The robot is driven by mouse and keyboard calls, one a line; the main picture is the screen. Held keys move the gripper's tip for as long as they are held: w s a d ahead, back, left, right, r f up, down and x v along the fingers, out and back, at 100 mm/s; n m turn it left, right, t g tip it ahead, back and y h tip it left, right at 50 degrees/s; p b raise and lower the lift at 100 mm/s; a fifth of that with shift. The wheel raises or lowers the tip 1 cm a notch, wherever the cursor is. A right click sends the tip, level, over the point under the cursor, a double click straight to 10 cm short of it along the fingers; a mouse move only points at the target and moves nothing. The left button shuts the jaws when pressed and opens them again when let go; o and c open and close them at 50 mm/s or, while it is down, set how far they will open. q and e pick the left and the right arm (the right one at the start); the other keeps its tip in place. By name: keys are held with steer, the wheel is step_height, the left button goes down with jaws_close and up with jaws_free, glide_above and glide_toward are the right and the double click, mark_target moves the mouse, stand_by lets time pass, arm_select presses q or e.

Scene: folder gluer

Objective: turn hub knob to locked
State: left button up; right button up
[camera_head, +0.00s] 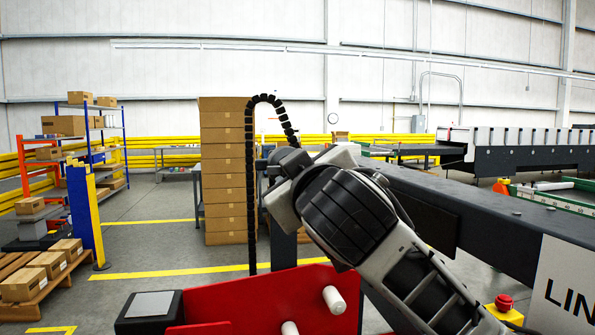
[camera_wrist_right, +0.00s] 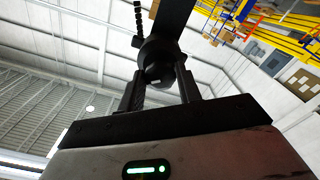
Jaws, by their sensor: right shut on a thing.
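In the right wrist view the hub knob (camera_wrist_right: 160,68) is a dark round piece at the end of a dark bar. My right gripper (camera_wrist_right: 160,82) has one finger on each side of it and is shut on it. In the head view my right arm reaches in from the lower right and ends near the top of a dark post. My own wrist hides the knob and fingertips there. The knob's markings and its turned position cannot be made out. My left gripper is not in view.
A black cable chain (camera_head: 265,101) arches beside my right wrist. A red panel (camera_head: 262,302) with white pegs stands in front. A long dark machine beam (camera_head: 480,215) runs along the right, with a red button (camera_head: 504,302) nearby. Stacked cartons (camera_head: 225,180) stand behind.

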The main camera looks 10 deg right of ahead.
steer(key=n, duration=1.1)
steer(key=shift+d+r, duration=0.1)
steer(key=shift+r, duration=0.05)
steer(key=shift+n, duration=0.3)
steer(key=o, duration=1)
steer(key=shift+w, duration=0.1)
steer(key=shift+c, duration=0.2)
steer(key=s+b, duration=0.2)
steer(key=s, duration=1)
